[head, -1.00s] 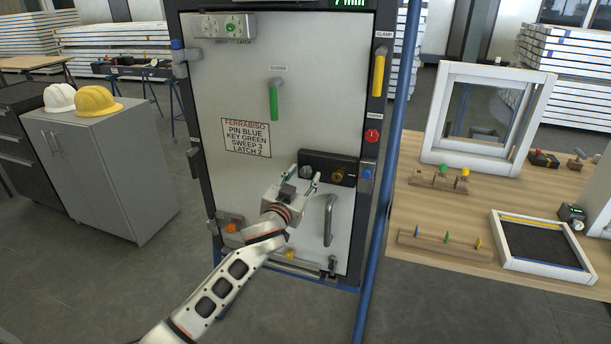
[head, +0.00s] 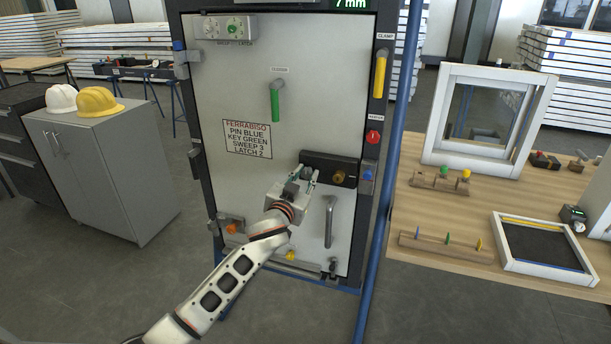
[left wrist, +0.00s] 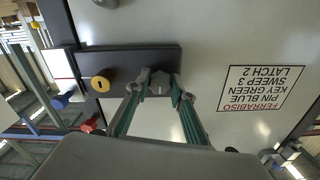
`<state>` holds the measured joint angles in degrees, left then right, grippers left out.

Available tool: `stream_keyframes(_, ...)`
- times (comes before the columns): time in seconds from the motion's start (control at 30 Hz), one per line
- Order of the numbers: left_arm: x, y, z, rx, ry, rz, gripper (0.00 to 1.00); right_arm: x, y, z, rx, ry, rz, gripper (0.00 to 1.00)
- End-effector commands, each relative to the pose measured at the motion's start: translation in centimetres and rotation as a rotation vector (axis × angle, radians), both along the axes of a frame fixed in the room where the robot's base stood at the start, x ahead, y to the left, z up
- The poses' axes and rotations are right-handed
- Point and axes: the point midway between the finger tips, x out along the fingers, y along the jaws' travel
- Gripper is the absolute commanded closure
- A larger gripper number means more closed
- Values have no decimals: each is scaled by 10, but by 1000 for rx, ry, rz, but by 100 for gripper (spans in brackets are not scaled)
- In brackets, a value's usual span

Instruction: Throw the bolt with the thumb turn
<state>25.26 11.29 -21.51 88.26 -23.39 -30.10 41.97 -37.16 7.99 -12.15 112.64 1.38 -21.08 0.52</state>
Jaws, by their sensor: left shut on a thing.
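The dark lock case (head: 328,158) is on the white door panel (head: 240,90), at its right edge. A brass key cylinder (head: 339,177) sits on its right part; it also shows in the left wrist view (left wrist: 101,83). My left gripper (left wrist: 160,85) is shut on the grey thumb turn (left wrist: 160,90), on the lock case beside the brass cylinder. The fingertips lie on both sides of the thumb turn. In the head view my left gripper (head: 309,177) covers most of the thumb turn. My right gripper is in neither view. The bolt itself cannot be made out.
A grey pull handle (head: 329,220) stands out just below the lock. A green lever (head: 275,102), a yellow clamp handle (head: 379,75) and a red knob (head: 374,136) are higher up. A blue post (head: 385,180) and a wooden bench (head: 430,215) are on the right.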

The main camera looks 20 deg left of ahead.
Motion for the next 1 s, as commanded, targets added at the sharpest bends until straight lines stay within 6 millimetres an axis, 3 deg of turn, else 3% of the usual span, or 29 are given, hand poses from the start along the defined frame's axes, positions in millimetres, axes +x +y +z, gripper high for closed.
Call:
stream_keyframes(0.27, 0, 0, 1, 159, -4, 0, 98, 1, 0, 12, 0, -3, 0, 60)
stream_keyframes(1.0, 0, -1, 1, 854, -30, -1, 98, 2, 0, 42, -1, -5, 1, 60)
